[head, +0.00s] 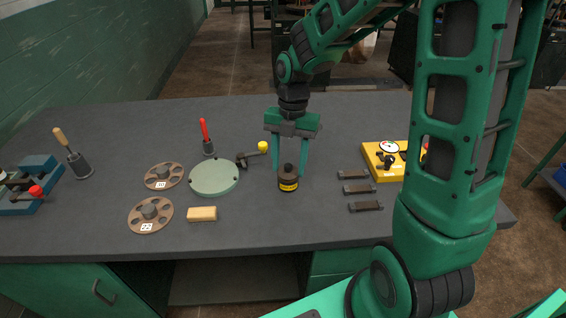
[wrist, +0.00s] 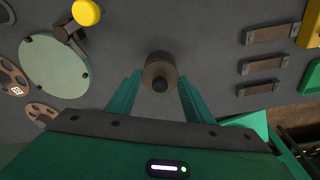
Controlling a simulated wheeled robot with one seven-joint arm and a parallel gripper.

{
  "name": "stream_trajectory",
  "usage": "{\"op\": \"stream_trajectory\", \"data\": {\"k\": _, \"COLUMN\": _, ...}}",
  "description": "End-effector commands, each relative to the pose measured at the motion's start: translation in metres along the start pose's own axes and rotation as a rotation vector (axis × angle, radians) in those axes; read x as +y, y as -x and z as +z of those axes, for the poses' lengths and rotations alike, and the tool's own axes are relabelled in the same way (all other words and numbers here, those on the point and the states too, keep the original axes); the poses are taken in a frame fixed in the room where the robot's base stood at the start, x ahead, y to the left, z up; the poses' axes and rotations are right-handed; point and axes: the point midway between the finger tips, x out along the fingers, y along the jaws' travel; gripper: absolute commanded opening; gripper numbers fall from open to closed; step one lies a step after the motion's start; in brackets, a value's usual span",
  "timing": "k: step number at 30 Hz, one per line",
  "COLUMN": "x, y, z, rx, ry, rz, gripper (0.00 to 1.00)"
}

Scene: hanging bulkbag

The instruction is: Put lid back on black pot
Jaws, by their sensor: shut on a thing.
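The small dark pot (head: 289,187) with a yellow label stands upright near the middle of the bench. Its dark brown round lid (wrist: 160,70) with a small knob is at the pot's top, between my fingertips. My gripper (head: 289,175) points straight down, with one finger on each side of the lid. The gripper also shows in the wrist view (wrist: 160,78), with its fingers shut on the lid. From these views I cannot tell whether the lid is fully seated on the pot or slightly above it.
A pale green disc (head: 214,178) and a yellow-knobbed clamp (head: 252,155) lie to the left. A wooden block (head: 202,214) is at front left. Several dark metal bars (head: 359,189) and a yellow box (head: 382,164) are to the right. Bench in front is clear.

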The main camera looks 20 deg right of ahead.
Motion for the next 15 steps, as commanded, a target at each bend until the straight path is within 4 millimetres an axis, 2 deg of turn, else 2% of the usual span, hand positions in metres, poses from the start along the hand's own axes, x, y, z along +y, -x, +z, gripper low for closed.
{"op": "stream_trajectory", "data": {"k": 7, "x": 0.0, "y": 0.0, "z": 0.0, "rx": 0.0, "ry": 0.0, "rz": 0.0, "gripper": 0.26}}
{"op": "stream_trajectory", "data": {"k": 8, "x": 0.0, "y": 0.0, "z": 0.0, "rx": 0.0, "ry": 0.0, "rz": 0.0, "gripper": 0.54}}
{"op": "stream_trajectory", "data": {"k": 9, "x": 0.0, "y": 0.0, "z": 0.0, "rx": 0.0, "ry": 0.0, "rz": 0.0, "gripper": 0.64}}
{"op": "stream_trajectory", "data": {"k": 10, "x": 0.0, "y": 0.0, "z": 0.0, "rx": 0.0, "ry": 0.0, "rz": 0.0, "gripper": 0.69}}
{"op": "stream_trajectory", "data": {"k": 15, "x": -0.0001, "y": 0.0, "z": 0.0001, "rx": 0.0, "ry": 0.0, "rz": 0.0, "gripper": 0.69}}
